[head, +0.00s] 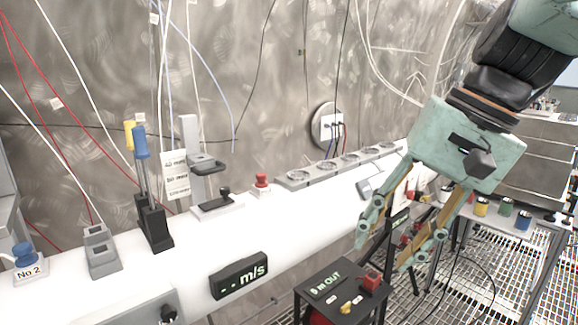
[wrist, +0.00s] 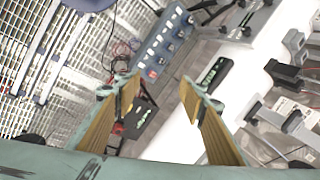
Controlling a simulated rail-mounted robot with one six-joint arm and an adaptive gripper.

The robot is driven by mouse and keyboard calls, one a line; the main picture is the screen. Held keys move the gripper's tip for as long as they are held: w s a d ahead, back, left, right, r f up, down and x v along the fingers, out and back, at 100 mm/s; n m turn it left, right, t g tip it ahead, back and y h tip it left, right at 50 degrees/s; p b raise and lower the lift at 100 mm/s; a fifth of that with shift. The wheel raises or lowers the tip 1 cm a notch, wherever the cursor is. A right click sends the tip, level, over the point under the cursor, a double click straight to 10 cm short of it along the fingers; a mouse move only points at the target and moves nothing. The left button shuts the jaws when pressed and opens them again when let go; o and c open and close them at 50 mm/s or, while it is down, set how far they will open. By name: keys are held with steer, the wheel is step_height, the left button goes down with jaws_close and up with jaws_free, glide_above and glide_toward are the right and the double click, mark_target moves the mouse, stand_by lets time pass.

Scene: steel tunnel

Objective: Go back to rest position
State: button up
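My gripper (head: 383,252) hangs from my arm at the right of the head view, pointing down and to the left. Its two fingers are spread apart with nothing between them. In the wrist view the fingers of my gripper (wrist: 158,92) are also apart and empty, above the gap between the white bench and the grated floor. No fingertip visibly touches anything.
A white bench (head: 215,238) carries levers (head: 150,215), a red button (head: 262,184) and an m/s display (head: 239,275). A black box marked OUT (head: 335,285) stands in front. A side table (head: 540,222) with coloured cans is at right. Cables hang along the wall.

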steer(key=s+d+f+n+t+h, duration=0.1)
steer(key=s+d+n+h, duration=0.1)
steer(key=s, duration=0.6)
steer(key=s+d+f+n+t+h, duration=0.1)
steer(key=s+d+n+h, duration=0.1)
steer(key=s, duration=0.7)
steer(key=shift+s+d+f, duration=0.15)
steer(key=shift+d+f, duration=0.15)
steer(key=shift+d, duration=0.05)
stand_by(0.8)
